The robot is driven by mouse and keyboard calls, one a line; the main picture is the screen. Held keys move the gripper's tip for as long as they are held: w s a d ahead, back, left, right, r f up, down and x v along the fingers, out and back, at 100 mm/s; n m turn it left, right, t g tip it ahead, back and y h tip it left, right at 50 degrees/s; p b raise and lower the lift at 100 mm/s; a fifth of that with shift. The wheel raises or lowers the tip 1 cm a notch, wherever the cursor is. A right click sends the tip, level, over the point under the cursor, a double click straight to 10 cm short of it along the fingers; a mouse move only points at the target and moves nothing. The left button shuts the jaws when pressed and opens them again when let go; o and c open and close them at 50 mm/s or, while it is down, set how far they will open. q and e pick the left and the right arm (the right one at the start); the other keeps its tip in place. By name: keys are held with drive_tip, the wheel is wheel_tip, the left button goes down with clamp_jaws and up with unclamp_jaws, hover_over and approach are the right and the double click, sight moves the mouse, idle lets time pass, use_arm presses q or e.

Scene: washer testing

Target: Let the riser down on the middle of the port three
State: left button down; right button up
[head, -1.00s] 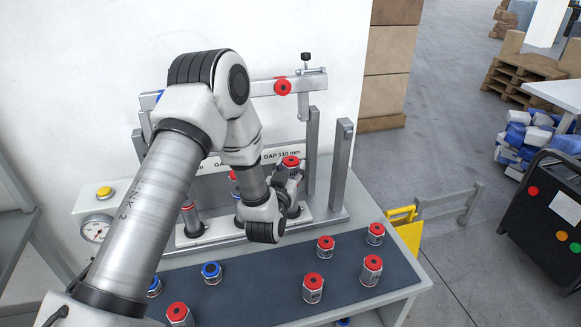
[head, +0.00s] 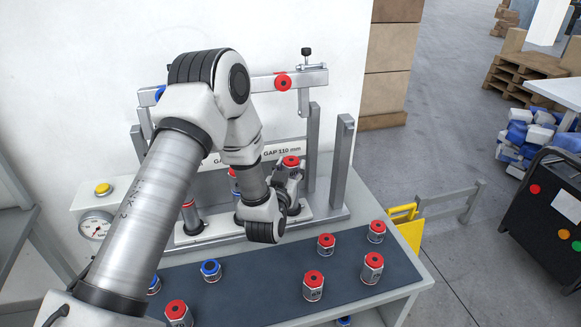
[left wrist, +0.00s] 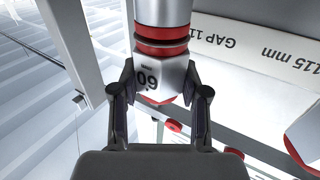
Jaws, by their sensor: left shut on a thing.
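My left gripper (head: 284,184) is shut on a red-topped riser (head: 291,162) at the right part of the test stand. In the left wrist view, the fingers (left wrist: 159,92) close on both sides of its pale body (left wrist: 160,76), which is marked 60, with red rings beside the body. The stand's base plate (head: 222,238) runs behind the dark mat. My arm and gripper hide the port under the riser, so I cannot tell whether the riser touches it. My right gripper is not in view.
Several red-topped risers, one of them here (head: 313,284), and a blue-topped one (head: 210,270) stand on the dark mat (head: 262,288). Upright posts (head: 342,165) and a crossbar with a red knob (head: 283,82) rise around the gripper. A gauge (head: 95,226) is at left.

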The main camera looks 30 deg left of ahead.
use_arm(q)
drive_tip(key=shift+f, duration=0.15)
drive_tip(key=c, duration=0.5)
unclamp_jaws()
drive_tip(key=shift+s, duration=0.1)
drive_tip(key=v, duration=1.1)
drive_tip(key=shift+s+d, duration=0.15)
drive_tip(key=shift+s, duration=0.2)
